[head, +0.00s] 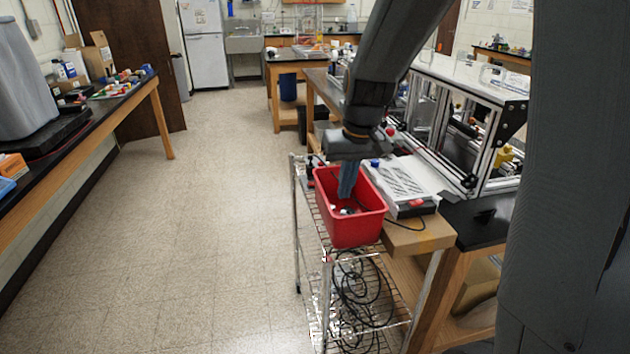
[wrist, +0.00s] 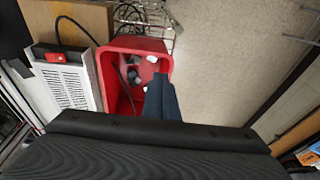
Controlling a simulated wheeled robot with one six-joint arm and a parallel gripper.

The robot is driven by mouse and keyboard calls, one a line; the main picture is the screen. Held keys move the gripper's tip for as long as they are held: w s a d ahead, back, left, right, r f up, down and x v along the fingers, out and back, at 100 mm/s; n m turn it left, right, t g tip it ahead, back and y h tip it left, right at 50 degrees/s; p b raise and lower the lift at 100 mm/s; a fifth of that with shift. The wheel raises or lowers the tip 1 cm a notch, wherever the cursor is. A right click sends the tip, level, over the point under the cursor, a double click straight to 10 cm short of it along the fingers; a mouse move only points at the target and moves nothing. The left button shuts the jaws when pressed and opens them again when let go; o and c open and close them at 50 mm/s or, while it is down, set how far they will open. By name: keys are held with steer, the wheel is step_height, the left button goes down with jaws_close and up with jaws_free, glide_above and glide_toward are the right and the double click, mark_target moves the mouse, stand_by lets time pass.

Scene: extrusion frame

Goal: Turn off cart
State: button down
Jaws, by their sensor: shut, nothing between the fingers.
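A wire cart (head: 326,285) with chrome posts stands left of the bench; its top edge also shows in the wrist view (wrist: 150,14). A red bin (head: 357,232) sits at its top, holding small white items; it also shows in the wrist view (wrist: 122,46). A white vented box (head: 400,180) lies right of the bin, with a red switch (head: 416,203) at its near end; the switch also shows in the wrist view (wrist: 55,57). My gripper (head: 346,190) is shut and empty, pointing down over the bin's opening. It also shows in the wrist view (wrist: 158,82). The switch position is unreadable.
Black cables (head: 362,290) coil on the cart's lower shelf. A cord runs from the box to the bin. An extrusion frame (head: 462,125) stands on the bench at right. A side bench (head: 95,125) lines the left wall. The floor (head: 205,220) between is clear.

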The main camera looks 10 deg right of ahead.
steer(key=s+a+f+g+b, duration=0.1)
steer(key=s+f+b, duration=0.4)
steer(key=s+f, duration=0.6)
steer(key=s, duration=0.3)
steer(key=shift+s+a+h, duration=0.2)
steer(key=shift+s+h, duration=0.05)
steer(key=shift+h, duration=0.05)
steer(key=shift+d+f, duration=0.1)
steer(key=shift+d, duration=0.1)
